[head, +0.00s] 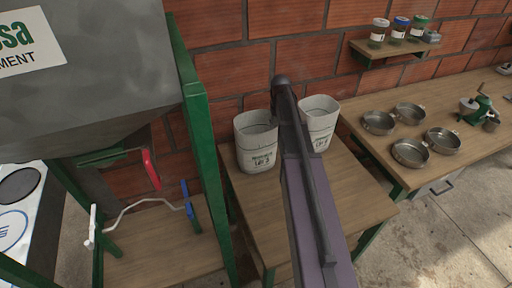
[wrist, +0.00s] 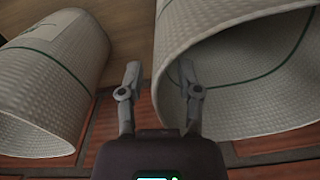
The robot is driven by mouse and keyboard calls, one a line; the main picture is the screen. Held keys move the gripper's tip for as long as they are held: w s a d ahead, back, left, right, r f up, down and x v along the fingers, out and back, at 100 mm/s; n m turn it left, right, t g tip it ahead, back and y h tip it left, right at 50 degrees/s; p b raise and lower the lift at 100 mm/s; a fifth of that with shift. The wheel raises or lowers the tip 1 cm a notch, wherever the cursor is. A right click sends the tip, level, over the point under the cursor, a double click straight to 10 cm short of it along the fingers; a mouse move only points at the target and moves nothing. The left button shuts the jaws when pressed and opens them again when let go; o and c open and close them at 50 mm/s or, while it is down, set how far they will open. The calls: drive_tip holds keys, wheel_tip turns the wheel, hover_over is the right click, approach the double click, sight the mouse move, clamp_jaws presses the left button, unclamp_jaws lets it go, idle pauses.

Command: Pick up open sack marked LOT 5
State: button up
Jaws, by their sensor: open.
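Two open white woven sacks stand upright on a wooden table. The left sack (head: 257,145) has dark print on its front that seems to read LOT 5. The right sack (head: 321,118) is partly hidden by my arm, and its print is too small to read. In the wrist view, my gripper (wrist: 160,75) is open, with a finger on either side of the near wall of the right-hand sack (wrist: 172,30). One finger is at its mouth, the other outside. That seems to be the LOT 5 sack, as this view looks turned around. Contact cannot be told.
The other sack (wrist: 45,80) is close on the left in the wrist view. A green frame post (head: 205,150) with a grey hopper (head: 90,75) stands left of the table (head: 285,220). A brick wall (head: 225,60) is behind. Metal pans (head: 410,152) sit on the right bench.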

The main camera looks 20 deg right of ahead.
clamp_jaws()
drive_tip(key=shift+r, duration=0.1)
idle(0.4)
wheel_tip(320, 180, up, 3)
drive_tip(key=p, duration=0.3)
drive_tip(key=shift+r+p, duration=0.2)
drive_tip(key=shift+p, duration=0.15)
drive_tip(key=s+a+r+p, duration=0.1)
drive_tip(key=s+a, duration=0.1)
drive_tip(key=s, duration=1.4)
drive_tip(key=shift+r, duration=0.2)
drive_tip(key=shift+a, duration=0.1)
